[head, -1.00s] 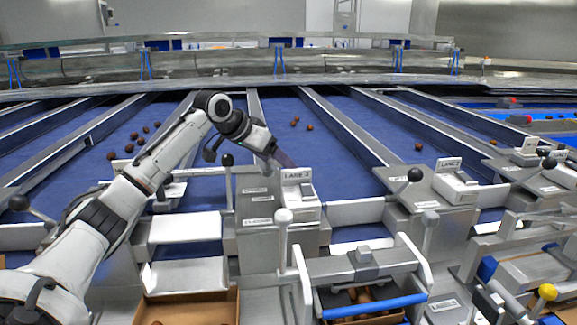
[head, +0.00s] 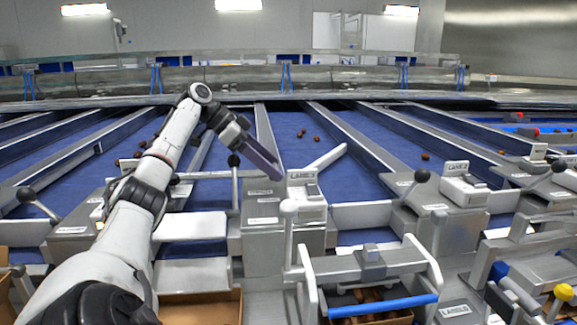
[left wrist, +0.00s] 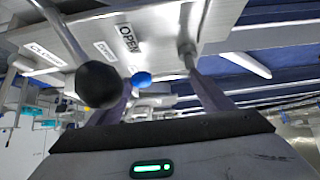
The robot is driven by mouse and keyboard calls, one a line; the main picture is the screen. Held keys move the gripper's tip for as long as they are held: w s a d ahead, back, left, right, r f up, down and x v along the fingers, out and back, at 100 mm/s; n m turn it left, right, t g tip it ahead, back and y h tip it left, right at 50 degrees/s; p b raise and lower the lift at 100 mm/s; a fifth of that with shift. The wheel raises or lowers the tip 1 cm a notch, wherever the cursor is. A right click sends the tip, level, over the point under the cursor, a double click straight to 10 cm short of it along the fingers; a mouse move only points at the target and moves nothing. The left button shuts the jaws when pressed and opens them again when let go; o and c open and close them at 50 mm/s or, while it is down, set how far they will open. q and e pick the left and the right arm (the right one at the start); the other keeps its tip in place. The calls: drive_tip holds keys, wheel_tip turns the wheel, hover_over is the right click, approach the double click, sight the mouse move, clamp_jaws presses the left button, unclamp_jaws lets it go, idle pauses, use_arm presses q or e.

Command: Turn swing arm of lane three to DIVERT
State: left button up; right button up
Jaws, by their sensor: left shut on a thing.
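The lane unit box (head: 285,215) stands in the middle of the head view, with a label that seems to read LANE 3. Its pale swing arm (head: 325,158) sticks out from the box top, slanting up-right over the blue belt. My right gripper is not in view.
Another lane unit (head: 440,205) with a black-ball lever stands to the right. A white-knobbed post (head: 289,207) and a frame with a blue bar (head: 380,306) stand in front. A cardboard box (head: 205,308) is below. Several dates (head: 307,135) lie on the belts.

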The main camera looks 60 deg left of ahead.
use_arm(q)
drive_tip(key=shift+s, duration=0.1)
idle(0.4)
drive_tip(key=o, duration=1.5)
drive_tip(key=p+v, duration=0.3)
drive_tip(key=v, duration=0.7)
drive_tip(key=shift+s+a+r, duration=0.1)
drive_tip(key=shift+r, duration=0.1)
